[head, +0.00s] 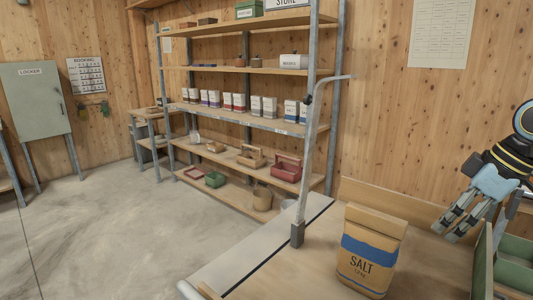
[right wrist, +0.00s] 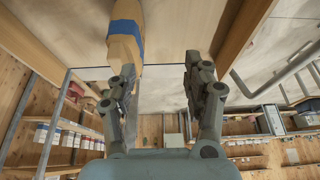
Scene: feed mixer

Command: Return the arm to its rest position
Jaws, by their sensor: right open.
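My right gripper (head: 458,220) is at the right edge in the head view, above the wooden bench, open and empty, its fingers pointing down and left. In the right wrist view its two fingers (right wrist: 158,85) stand wide apart with nothing between them. A brown paper salt bag (head: 366,250) with a blue band stands upright on the bench, left of the gripper and apart from it. The bag also shows in the right wrist view (right wrist: 124,45), behind the left finger. My left gripper is not in view.
Green trays (head: 512,272) stand at the bench's right end, just below my right gripper. A grey metal post (head: 304,165) rises from the bench's left part. A tall shelf (head: 245,122) with bags and boxes stands behind. The floor (head: 110,235) at left is clear.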

